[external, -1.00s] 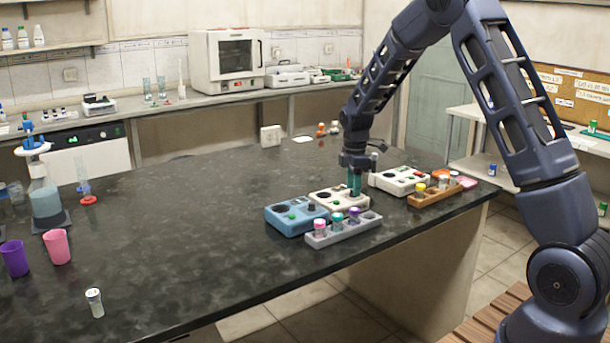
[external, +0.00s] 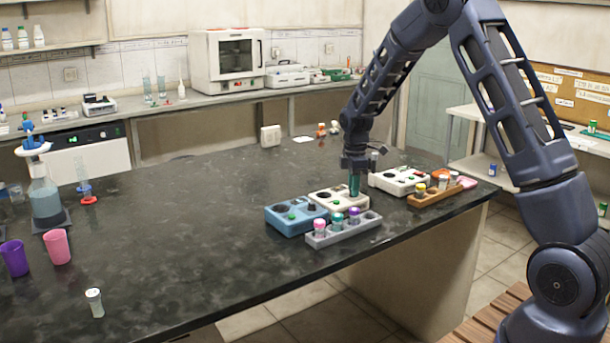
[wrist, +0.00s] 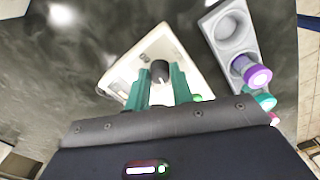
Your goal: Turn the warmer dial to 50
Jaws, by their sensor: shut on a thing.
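A small cream unit (external: 327,198) stands near the bench's front edge, between a blue unit and a white unit. It also shows in the wrist view (wrist: 180,50). My gripper (external: 354,192) points down at its right end. In the wrist view, my gripper's green fingers (wrist: 160,82) are closed around a dark round dial (wrist: 160,68) on the unit's top. In the external view the fingers hide this dial. No dial marks or number can be read. A green button (wrist: 197,98) is partly hidden behind the right finger.
The blue unit (external: 283,222) is left, the white unit (external: 385,182) right. A grey rack (external: 335,236) with capped vials stands close in front; an orange-brown rack (external: 425,199) is farther right. The bench's middle is clear.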

